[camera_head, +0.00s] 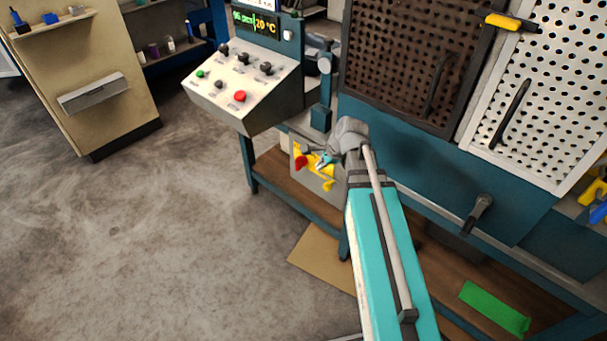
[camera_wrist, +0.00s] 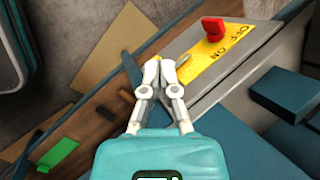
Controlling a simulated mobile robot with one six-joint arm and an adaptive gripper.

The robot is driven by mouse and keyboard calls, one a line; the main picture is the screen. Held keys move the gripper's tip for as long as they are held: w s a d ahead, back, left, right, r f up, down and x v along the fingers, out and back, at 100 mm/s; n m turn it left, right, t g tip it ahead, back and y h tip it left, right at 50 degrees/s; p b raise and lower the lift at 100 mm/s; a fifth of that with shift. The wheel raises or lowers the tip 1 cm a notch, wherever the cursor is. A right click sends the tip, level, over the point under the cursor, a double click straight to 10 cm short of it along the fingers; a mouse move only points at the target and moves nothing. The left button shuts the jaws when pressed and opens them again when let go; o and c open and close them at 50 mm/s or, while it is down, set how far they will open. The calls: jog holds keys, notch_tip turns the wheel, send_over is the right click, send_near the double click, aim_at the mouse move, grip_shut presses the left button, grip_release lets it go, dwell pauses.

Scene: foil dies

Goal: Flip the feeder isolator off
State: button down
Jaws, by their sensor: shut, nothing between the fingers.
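The feeder isolator is a grey box with a yellow plate (camera_wrist: 228,42) marked ON and OFF, in the upper right of the wrist view. Its red handle (camera_wrist: 213,28) stands out from the plate; I cannot tell clearly which mark it is set to. In the head view my gripper (camera_head: 322,163) is small and partly hidden.
A sloped console (camera_head: 245,85) with buttons and knobs stands above the isolator. The blue bench has a wooden lower shelf (camera_head: 280,180) and perforated doors (camera_head: 415,60) to the right. A green block (camera_head: 495,308) lies low at right. Open floor lies to the left.

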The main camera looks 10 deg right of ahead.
jog(key=w+d+f+m+t+b, duration=0.1)
jog(key=w+f+m+b, duration=0.1)
jog(key=m+b, duration=0.1)
jog(key=w+d+f+m+t+b, duration=0.1)
jog(key=w+d+f+m+b, duration=0.1)
jog(key=f+m, duration=0.1)
jog(key=w+d+f+m+t+y+b, duration=0.1)
jog(key=w+f+m+b, duration=0.1)
jog(key=m+b, duration=0.1)
jog(key=shift+w+d+f+m+b, duration=0.2)
jog(key=shift+w+f+m+b, duration=0.1)
jog(key=shift+m, duration=0.3)
jog(key=shift+w+d+f+m+b, duration=0.15)
jog(key=shift+w+d+m+b, duration=0.35)
jog(key=shift+m, duration=0.5)
jog(key=shift+a, duration=0.1)
jog(key=b, duration=0.7)
send_near(300, 165)
jog(key=x, duration=0.3)
jog(key=f+x, duration=0.1)
jog(key=x, duration=0.1)
jog(key=shift+s+d, duration=0.25)
jog(key=shift+d, duration=0.05)
jog(key=shift+w+a, duration=0.5)
jog(key=shift+w, duration=0.1)
